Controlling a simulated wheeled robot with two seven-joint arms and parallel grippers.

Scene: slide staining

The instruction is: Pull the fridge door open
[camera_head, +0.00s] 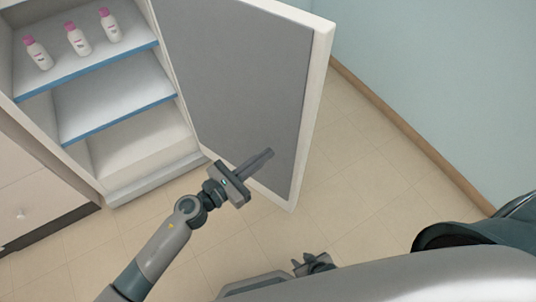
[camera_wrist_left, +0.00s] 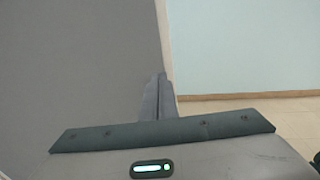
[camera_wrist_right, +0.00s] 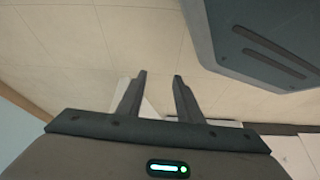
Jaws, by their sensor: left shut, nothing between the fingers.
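The fridge door (camera_head: 245,75) stands wide open, swung out to the right of the fridge, its grey inner face showing and its pale edge along the right. The fridge (camera_head: 150,190) is at the upper left with its shelves in view. My left gripper (camera_head: 268,154) is shut and empty, in front of the door's inner face near its lower part; I cannot tell whether it touches. The left wrist view shows the shut fingers (camera_wrist_left: 158,92) by the door's edge (camera_wrist_left: 164,40). My right gripper (camera_wrist_right: 160,76) is open and empty, low over the floor near my base.
Several white bottles with pink caps, one of them here (camera_head: 77,39), stand on the upper fridge shelf (camera_head: 115,57). A cabinet (camera_head: 35,195) stands left of the fridge. A blue wall (camera_head: 440,90) is at the right. The tiled floor (camera_head: 350,180) between door and wall is clear.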

